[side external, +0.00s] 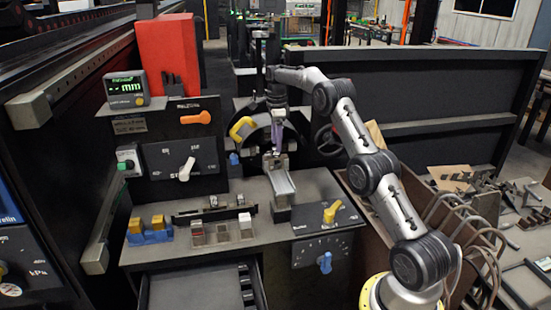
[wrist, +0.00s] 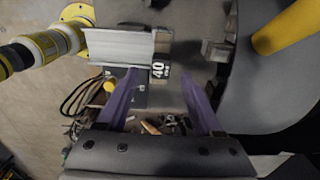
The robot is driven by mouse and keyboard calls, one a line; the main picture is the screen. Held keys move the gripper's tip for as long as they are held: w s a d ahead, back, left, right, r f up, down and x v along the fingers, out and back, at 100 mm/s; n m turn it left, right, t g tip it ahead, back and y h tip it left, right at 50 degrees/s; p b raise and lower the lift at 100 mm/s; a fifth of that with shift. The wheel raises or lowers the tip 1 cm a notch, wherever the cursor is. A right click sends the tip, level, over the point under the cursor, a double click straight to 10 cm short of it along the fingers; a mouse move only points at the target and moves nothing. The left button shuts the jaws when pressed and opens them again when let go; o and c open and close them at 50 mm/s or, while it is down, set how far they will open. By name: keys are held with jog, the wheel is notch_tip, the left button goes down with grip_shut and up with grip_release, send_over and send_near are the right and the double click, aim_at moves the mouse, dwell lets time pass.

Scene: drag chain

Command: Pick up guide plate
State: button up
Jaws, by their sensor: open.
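My gripper (side external: 277,150) hangs above the far end of the plate, pointing down. In the wrist view my gripper (wrist: 159,76) shows two purple fingers spread apart with nothing held between them. A small dark block marked 40 (wrist: 160,67) shows between the fingertips. Whether the fingers touch anything below is too small to tell.
A round dark machine part with a yellow handle (side external: 241,128) stands behind my gripper. A yellow knob (side external: 331,211) is right of the plate.

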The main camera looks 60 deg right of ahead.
aim_at(275, 157)
jog(key=shift+w+a+f, duration=0.1)
jog(key=shift+w+f, duration=0.05)
jog(key=shift+f, duration=4.15)
grip_shut()
